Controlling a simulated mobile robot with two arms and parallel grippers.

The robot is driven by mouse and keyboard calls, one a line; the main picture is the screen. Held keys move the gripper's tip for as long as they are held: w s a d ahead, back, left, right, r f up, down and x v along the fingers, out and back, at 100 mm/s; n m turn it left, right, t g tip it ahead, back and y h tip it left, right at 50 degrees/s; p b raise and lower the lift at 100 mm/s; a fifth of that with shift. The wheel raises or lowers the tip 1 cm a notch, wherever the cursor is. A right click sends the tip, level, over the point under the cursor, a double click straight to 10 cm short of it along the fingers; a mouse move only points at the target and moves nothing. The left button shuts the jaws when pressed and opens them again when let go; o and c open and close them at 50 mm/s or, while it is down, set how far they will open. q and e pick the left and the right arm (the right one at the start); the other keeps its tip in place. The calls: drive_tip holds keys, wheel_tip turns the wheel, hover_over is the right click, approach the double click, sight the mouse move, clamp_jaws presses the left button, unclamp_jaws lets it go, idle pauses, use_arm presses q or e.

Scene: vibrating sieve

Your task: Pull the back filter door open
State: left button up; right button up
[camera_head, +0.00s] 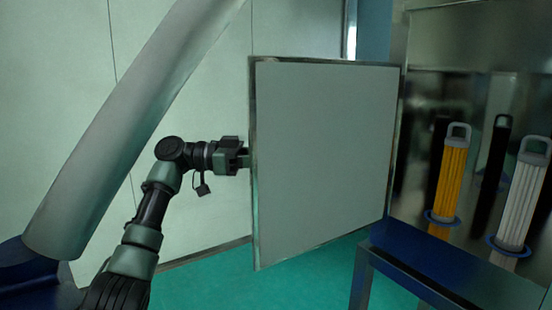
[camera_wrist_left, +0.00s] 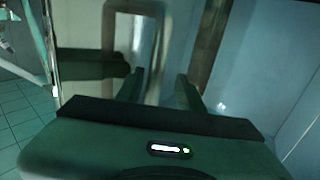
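The filter door (camera_head: 325,150) is a flat pale grey panel with a thin metal frame. In the head view it stands swung out from the cabinet, attached along its right edge. My left gripper (camera_head: 243,160) is at the door's free left edge, about mid-height; its fingertips are partly hidden there. In the left wrist view the two fingers of the left gripper (camera_wrist_left: 160,90) stand apart, in front of a shiny metal surface (camera_wrist_left: 150,45). I cannot tell whether they touch the door. My right gripper is in neither view.
A thick grey pipe-like column (camera_head: 130,130) slants across the left. Green floor (camera_head: 300,275) is clear below the door.

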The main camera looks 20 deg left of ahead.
use_arm(q)
drive_tip(key=b+v, duration=0.2)
drive_tip(key=v, duration=0.5)
drive_tip(key=shift+a, duration=0.35)
